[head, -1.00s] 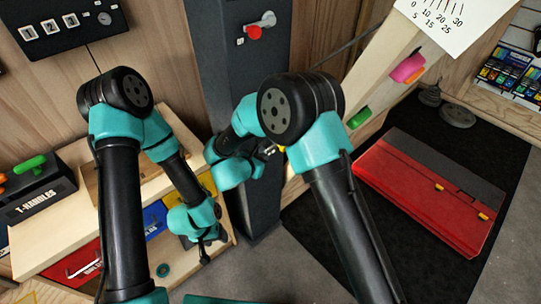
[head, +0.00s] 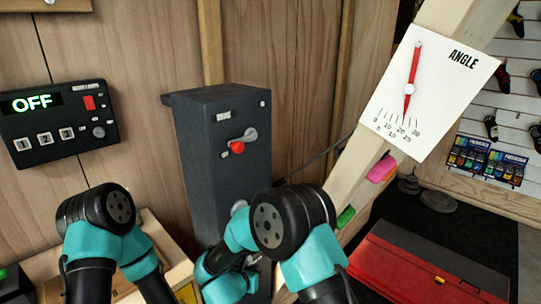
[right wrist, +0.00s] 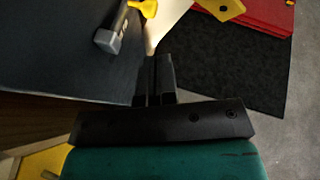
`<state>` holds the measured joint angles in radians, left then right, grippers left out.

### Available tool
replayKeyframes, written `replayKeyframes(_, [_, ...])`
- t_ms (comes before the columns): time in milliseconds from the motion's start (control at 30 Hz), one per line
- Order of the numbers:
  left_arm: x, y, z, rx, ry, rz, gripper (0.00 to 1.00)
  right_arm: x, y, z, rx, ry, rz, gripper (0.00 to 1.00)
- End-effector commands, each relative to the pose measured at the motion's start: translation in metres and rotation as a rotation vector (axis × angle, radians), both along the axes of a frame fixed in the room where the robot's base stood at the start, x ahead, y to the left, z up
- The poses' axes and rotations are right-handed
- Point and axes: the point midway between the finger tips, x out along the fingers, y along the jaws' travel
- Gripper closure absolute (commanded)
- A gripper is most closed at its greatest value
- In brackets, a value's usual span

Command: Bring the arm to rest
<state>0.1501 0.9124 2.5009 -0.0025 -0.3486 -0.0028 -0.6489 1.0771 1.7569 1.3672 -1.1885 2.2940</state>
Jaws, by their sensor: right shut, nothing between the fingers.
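My right arm's teal and black links stand in the lower middle of the head view, in front of the dark grey column (head: 222,140). My right gripper (right wrist: 155,80) shows in the right wrist view with its two dark fingers together and nothing between them. In the head view its fingertips are hard to make out behind the arm. My left arm's teal and black links are at the lower left of the head view; its gripper is below the frame.
The column carries a red-knobbed lever (head: 238,147). A control box (head: 60,135) reading OFF hangs at left. An angle card (head: 432,85) is on the slanted wooden beam. A yellow piece (right wrist: 222,8) is near my right gripper.

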Motion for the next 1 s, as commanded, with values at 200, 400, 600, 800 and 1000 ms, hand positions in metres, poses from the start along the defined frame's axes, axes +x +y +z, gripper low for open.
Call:
replayKeyframes(200, [0.0, 0.0, 0.0, 0.0, 0.0, 0.0, 0.44, 0.013, -0.065, -0.037, -0.298, 0.228, 0.328, 1.0])
replayKeyframes(400, [0.0, 0.0, 0.0, 0.0, 0.0, 0.0, 0.44, 0.006, -0.12, -0.073, -0.575, 0.426, 0.69, 1.0])
replayKeyframes(600, [0.0, 0.0, 0.0, 0.0, 0.0, 0.0, 0.44, -0.019, -0.169, -0.108, -0.831, 0.579, 1.087, 1.0])
replayKeyframes(800, [0.0, 0.0, 0.0, 0.0, 0.0, 0.0, 0.44, -0.062, -0.212, -0.137, -1.059, 0.655, 1.519, 1.0])
replayKeyframes(1000, [0.0, 0.0, 0.0, 0.0, 0.0, 0.0, 0.44, -0.12, -0.248, -0.158, -1.263, 0.613, 1.974, 1.0])
